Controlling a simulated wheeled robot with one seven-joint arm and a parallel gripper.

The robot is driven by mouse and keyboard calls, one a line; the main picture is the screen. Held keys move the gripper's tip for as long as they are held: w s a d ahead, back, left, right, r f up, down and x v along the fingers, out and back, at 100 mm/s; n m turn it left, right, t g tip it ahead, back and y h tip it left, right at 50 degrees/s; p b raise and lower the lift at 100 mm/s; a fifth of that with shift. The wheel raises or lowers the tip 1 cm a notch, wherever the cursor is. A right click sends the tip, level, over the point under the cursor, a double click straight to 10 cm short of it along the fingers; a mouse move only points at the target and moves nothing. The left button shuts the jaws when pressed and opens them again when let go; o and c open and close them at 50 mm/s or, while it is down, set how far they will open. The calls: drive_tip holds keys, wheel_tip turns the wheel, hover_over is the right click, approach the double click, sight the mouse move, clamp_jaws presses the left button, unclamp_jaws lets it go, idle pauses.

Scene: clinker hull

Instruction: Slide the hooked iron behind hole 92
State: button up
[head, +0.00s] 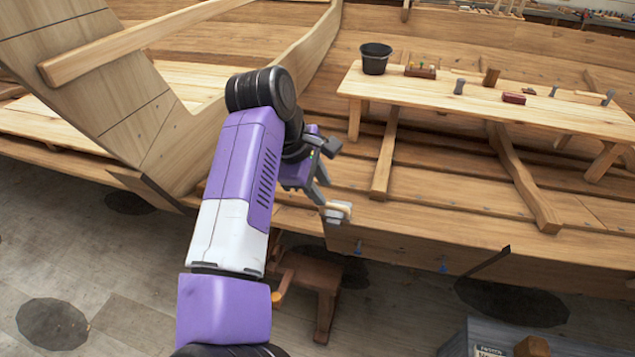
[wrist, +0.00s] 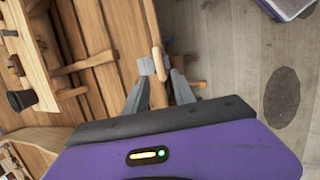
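My gripper (head: 323,192) reaches down at the hull's near upper edge. Its two grey fingers (wrist: 160,80) stand close around a small piece with a pale wooden part (wrist: 157,60) and a grey block (wrist: 146,66). I take this piece for the hooked iron; it also shows at the fingertips in the head view (head: 338,211). The fingers appear shut on it, though the contact is partly hidden. The hull's planking (head: 400,250) runs below and to the right. Hole 92 cannot be made out, and any hook is not clear.
Small blue pieces (head: 443,264) stick out of the hull's outer side. A wooden stool (head: 312,275) stands below my gripper. A bench (head: 455,98) inside the hull carries a black bucket (head: 376,58) and several small tools. A grey box (head: 480,338) stands at lower right.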

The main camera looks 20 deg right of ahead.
sight(333, 205)
drive_tip(key=b+x, duration=0.1)
drive_tip(key=x, duration=0.5)
drive_tip(key=shift+d+f+b, duration=0.15)
drive_tip(key=shift+f+b, duration=0.15)
drive_tip(key=shift+b, duration=0.05)
drive_tip(key=shift+b+x, duration=0.7)
drive_tip(key=shift+x, duration=0.15)
drive_tip(key=shift+d, duration=0.1)
clamp_jaws()
idle(0.8)
drive_tip(key=shift+r, duration=0.1)
